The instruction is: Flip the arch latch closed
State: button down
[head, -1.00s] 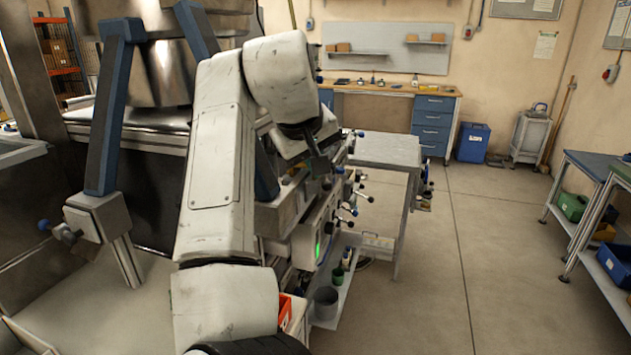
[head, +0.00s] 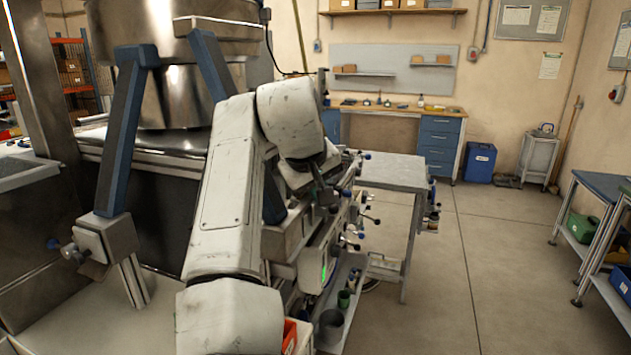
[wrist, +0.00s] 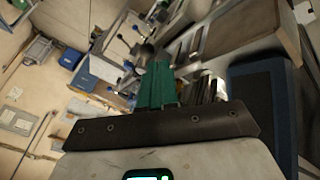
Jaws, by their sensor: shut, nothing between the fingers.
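My gripper (wrist: 160,82) shows in the wrist view as green fingers held together, with nothing between them. In the head view my arm hides most of it. A frame of dark blue bars (head: 128,140) stands at the left, with a grey block (head: 108,240) and a dark knob at the foot of one bar. I cannot tell which part is the arch latch or whether it is open. Several small levers with blue or dark knobs (head: 368,220) stick out beyond my arm, along the machine's side. I see no contact between my fingers and any of them.
A large steel drum (head: 175,95) stands behind the blue bars. A grey table (head: 390,170) stands past the levers. Open floor (head: 500,260) lies to the right, up to a bench with bins. A blue-drawer workbench (head: 438,140) is at the back wall.

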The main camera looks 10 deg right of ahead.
jog(key=shift+x, duration=2.35)
jog(key=shift+p, duration=0.35)
